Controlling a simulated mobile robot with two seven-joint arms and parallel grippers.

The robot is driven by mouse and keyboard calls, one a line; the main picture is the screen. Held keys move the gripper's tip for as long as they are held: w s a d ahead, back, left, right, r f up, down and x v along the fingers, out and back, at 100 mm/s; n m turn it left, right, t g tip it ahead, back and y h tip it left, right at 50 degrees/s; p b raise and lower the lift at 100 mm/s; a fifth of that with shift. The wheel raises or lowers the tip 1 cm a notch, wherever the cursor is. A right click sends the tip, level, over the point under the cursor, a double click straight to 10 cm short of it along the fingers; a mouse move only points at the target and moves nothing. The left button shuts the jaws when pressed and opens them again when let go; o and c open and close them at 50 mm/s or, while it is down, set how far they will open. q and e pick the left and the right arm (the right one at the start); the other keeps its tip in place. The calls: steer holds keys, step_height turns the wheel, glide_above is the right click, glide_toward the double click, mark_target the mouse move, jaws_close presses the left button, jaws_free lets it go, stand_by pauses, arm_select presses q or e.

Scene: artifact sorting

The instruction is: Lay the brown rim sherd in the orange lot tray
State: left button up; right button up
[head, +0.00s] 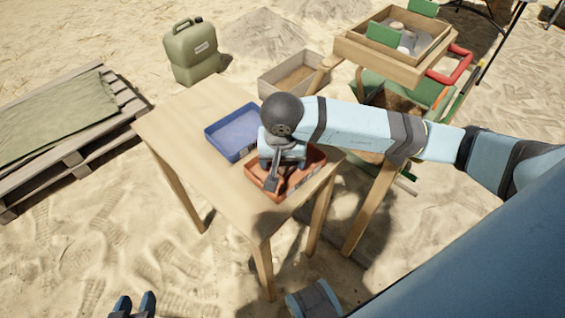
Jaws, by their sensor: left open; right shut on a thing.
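The orange lot tray (311,172) sits on the right part of the wooden table, partly covered by my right gripper and wrist. My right gripper (272,187) points down over the tray, its fingertips in front of the tray's floor. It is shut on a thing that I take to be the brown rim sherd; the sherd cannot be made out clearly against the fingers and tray. Whether it touches the tray floor I cannot tell. My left gripper (134,304) is open at the bottom edge, away from the table; only its fingertips show.
A blue tray (214,142) stands left of the orange one on the wooden table (190,165). The table's left and front parts are clear. Behind are a wooden box (271,83), a green jerrycan (190,54) and a sieve stand (365,55). A pallet (75,160) lies left.

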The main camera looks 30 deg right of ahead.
mark_target(282, 170)
steer(key=shift+f, duration=0.85)
steer(key=o, duration=0.6)
arm_select(q)
steer(key=shift+d+r, duration=0.1)
steer(key=shift+r, duration=0.1)
arm_select(e)
steer(key=shift+o, duration=0.2)
arm_select(q)
steer(key=shift+a+f+p, duration=0.2)
steer(key=shift+a+p, duration=0.1)
steer(key=shift+p, duration=0.7)
arm_select(e)
step_height(282, 170, up, 12)
steer(key=s, duration=0.1)
steer(key=shift+s+a, duration=0.25)
steer(key=shift+a, duration=0.2)
